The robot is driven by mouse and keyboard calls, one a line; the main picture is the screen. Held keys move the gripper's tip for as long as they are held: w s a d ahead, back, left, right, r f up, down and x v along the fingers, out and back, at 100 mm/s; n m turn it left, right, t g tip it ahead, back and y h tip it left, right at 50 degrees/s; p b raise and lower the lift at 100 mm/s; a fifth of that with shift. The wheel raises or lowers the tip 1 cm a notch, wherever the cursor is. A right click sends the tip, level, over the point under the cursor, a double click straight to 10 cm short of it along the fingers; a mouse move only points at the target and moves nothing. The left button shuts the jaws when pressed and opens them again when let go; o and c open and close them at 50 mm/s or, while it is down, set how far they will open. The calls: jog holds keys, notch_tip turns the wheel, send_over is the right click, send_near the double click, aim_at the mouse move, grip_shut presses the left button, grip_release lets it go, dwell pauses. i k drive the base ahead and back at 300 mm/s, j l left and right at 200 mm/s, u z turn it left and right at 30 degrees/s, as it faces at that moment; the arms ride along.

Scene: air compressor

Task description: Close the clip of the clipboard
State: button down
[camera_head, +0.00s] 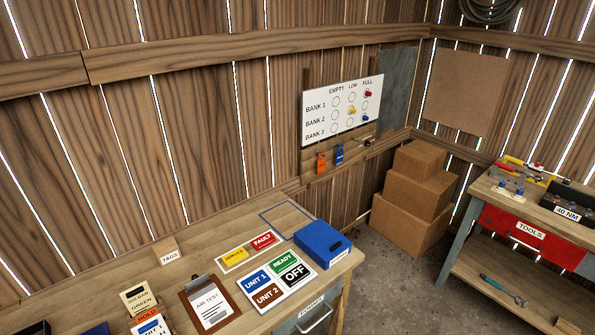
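The clipboard (186,296) lies on the wooden bench at the bottom of the head view. It has a brown board and a white sheet (211,309) headed "AIR TEST". Its small dark clip (199,281) is at the board's upper edge. The clip is too small here to tell whether it is open or closed. My gripper does not show in this view.
Right of the clipboard are a unit status board (277,283) and a blue box (322,243). Left of it stand several tags (138,299). A "TAGS" block (167,251) sits behind. A second bench with tools (530,230) and stacked cartons (412,200) are at right.

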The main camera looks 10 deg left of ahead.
aim_at(196, 281)
jog(key=u, duration=1.65)
jog(key=i+l, duration=0.1)
jog(key=i, duration=0.45)
jog(key=i+u, duration=0.1)
jog(key=i, duration=0.5)
